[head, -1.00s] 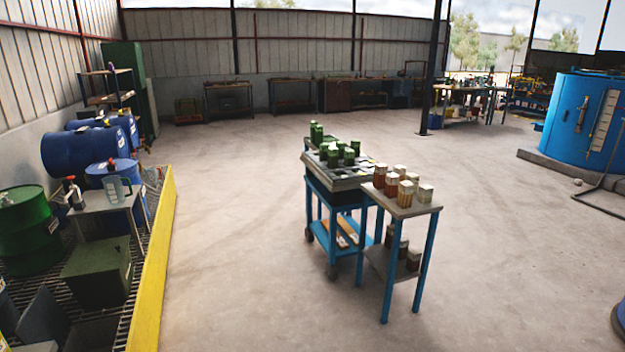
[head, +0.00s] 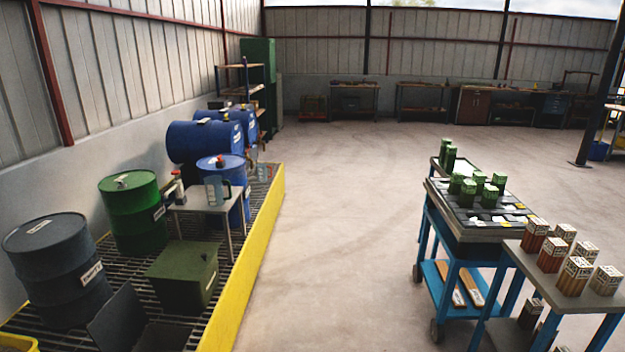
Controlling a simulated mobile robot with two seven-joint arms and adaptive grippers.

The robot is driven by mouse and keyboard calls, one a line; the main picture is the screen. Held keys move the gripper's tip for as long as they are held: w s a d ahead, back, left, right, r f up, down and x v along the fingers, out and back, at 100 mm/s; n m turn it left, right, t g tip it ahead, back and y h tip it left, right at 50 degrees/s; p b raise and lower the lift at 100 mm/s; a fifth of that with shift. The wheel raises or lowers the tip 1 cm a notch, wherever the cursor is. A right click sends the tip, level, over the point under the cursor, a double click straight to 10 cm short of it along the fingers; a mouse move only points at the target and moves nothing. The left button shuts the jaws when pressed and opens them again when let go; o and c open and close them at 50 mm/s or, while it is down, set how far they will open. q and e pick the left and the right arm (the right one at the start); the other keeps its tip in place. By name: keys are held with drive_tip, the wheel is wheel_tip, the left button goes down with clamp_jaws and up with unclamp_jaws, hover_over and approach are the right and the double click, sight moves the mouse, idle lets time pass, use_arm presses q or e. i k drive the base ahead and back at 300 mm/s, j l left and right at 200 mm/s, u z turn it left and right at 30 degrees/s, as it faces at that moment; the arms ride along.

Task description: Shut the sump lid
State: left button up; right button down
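A dark grey flat panel (head: 117,318) stands tilted at the bottom left of the head view, on the grating of the yellow-edged platform. It looks like a raised lid beside a dark, low box-like part (head: 163,336), which the lower picture edge cuts off. I cannot tell for certain that this is the sump lid. Neither of my grippers is in view.
A yellow kerb (head: 250,250) edges the grating. Behind the panel are a green box (head: 182,275), a dark drum (head: 58,265), a green drum (head: 133,212) and blue drums (head: 205,142). A blue cart (head: 445,268) stands right; floor between is clear.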

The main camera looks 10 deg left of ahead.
sight(116, 327)
drive_tip(key=i+u, duration=0.1)
drive_tip(key=i, duration=1.4)
drive_tip(key=i+u, duration=0.35)
drive_tip(key=i, duration=0.3)
drive_tip(key=i+l+u, duration=0.15)
drive_tip(key=i+u, duration=0.2)
drive_tip(key=i, duration=0.3)
drive_tip(key=i+u, duration=0.25)
drive_tip(key=u, duration=0.2)
drive_tip(key=i+l+u, duration=0.15)
drive_tip(key=i+u, duration=0.15)
drive_tip(key=u, duration=0.15)
